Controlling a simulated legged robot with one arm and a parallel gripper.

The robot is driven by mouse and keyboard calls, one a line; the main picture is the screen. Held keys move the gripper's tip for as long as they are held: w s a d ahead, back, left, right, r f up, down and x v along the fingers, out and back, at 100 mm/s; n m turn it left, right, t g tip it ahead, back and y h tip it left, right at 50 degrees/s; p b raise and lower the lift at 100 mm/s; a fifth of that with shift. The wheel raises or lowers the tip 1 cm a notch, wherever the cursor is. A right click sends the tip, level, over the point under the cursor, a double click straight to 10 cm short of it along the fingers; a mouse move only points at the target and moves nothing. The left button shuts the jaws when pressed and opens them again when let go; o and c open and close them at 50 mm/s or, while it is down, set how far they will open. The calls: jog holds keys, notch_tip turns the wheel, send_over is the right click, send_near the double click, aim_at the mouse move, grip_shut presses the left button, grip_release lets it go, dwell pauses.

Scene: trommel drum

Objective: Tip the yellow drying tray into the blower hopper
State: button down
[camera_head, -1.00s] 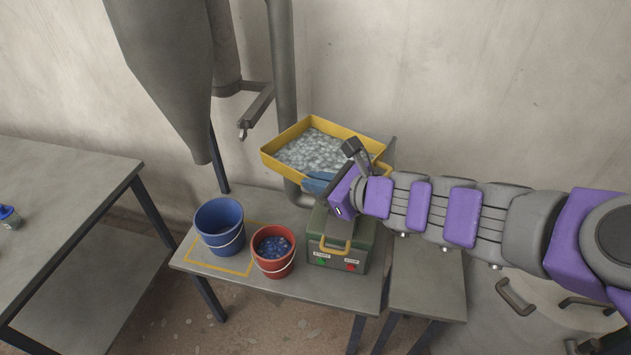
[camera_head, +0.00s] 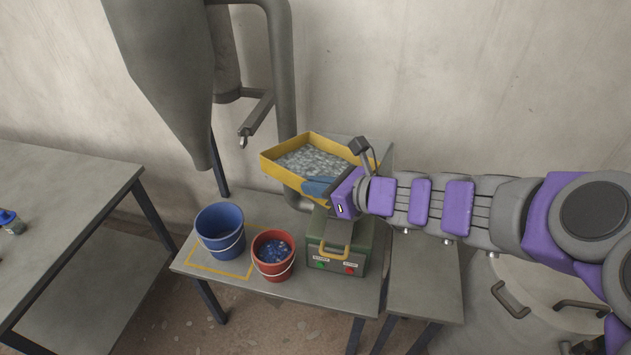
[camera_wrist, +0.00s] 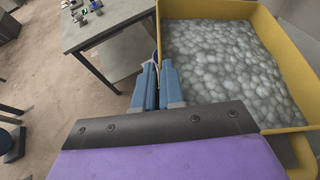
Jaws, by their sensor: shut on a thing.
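The yellow drying tray (camera_head: 283,174) is held in the air above the back of the low table. It is full of pale grey, pebble-like pieces. It also shows in the wrist view at the upper right (camera_wrist: 285,45). My gripper (camera_head: 320,187) is shut on the tray's near edge; its blue fingers also show in the wrist view (camera_wrist: 158,80). The green blower box (camera_head: 340,263), with a yellow handle and green and red buttons, stands below my gripper. A grey sloping part (camera_head: 340,224) shows on top of it. The hopper opening is hidden behind the tray and wrist.
A blue bucket (camera_head: 220,231) and a red bucket (camera_head: 273,257) with blue pieces stand left of the box on the low table (camera_head: 290,289). A grey pipe (camera_head: 284,80) and cone (camera_head: 170,80) are behind. Another table (camera_head: 70,185) is at left.

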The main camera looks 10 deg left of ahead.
jog(key=shift+w+r+m+g+p, duration=0.15)
jog(key=shift+r+m+g+p, duration=0.2)
jog(key=shift+r+p, duration=0.95)
jog(key=r+p, duration=0.1)
jog(key=p, duration=0.1)
jog(key=w+m+p, duration=0.1)
jog(key=p, duration=0.1)
jog(key=r+g+p, duration=0.1)
jog(key=p, duration=0.1)
jog(key=shift+w+d+r+m+y, duration=0.15)
jog(key=shift+d+r+m+y, duration=0.2)
jog(key=shift+d+y, duration=0.05)
jog(key=w+d+r+m+g+y+p, duration=0.1)
jog(key=w+d+m+p, duration=0.3)
jog(key=w+p, duration=0.5)
jog(key=w+d+r+m+g+y+p, duration=0.1)
jog(key=w+d+r+m+y+p, duration=0.2)
jog(key=w+m+p, duration=0.5)
jog(key=shift+w+d+r+m+y+p, duration=0.3)
jog(key=shift+w+d+y+p, duration=0.7)
jog(key=shift+p, duration=2.6)
